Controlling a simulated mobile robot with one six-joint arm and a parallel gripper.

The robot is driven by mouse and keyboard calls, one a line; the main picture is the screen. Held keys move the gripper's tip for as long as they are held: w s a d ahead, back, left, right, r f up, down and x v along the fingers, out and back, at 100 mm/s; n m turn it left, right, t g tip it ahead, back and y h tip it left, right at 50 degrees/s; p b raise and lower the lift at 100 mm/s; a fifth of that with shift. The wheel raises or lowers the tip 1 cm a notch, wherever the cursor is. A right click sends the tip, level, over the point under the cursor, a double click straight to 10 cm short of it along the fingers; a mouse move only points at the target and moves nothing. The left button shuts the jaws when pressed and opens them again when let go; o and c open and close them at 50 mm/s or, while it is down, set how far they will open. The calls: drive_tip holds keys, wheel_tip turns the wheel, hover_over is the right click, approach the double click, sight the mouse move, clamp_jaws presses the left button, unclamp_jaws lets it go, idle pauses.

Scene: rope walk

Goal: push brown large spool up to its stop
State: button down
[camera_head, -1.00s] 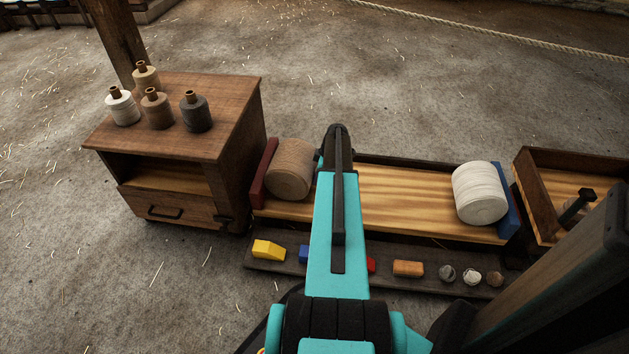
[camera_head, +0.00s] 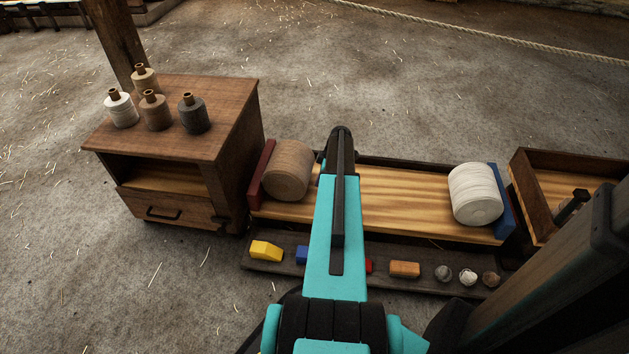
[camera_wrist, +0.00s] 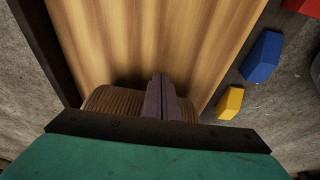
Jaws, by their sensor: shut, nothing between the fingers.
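The brown large spool (camera_head: 287,170) lies at the left end of the wooden tray (camera_head: 385,197), against or very close to the dark red stop (camera_head: 261,174). Any thin gap there is hard to make out. In the wrist view the spool (camera_wrist: 107,103) shows on both sides of my fingers, partly hidden by them and by the gripper body. My gripper (camera_wrist: 160,98) is shut and empty, just right of the spool in the head view. There a narrow gap seems to lie between them; my arm hides part of the tray.
A white spool (camera_head: 475,194) lies by the blue stop (camera_head: 502,202) at the tray's right end. A wooden cabinet (camera_head: 190,120) with several small spools stands left. An open box (camera_head: 530,200) stands right.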

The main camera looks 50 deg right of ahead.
drive_tip(key=s+p+v, duration=0.1)
drive_tip(key=p+v, duration=0.2)
drive_tip(key=v, duration=0.7)
drive_tip(key=shift+d, duration=0.35)
drive_tip(key=shift+s, duration=0.15)
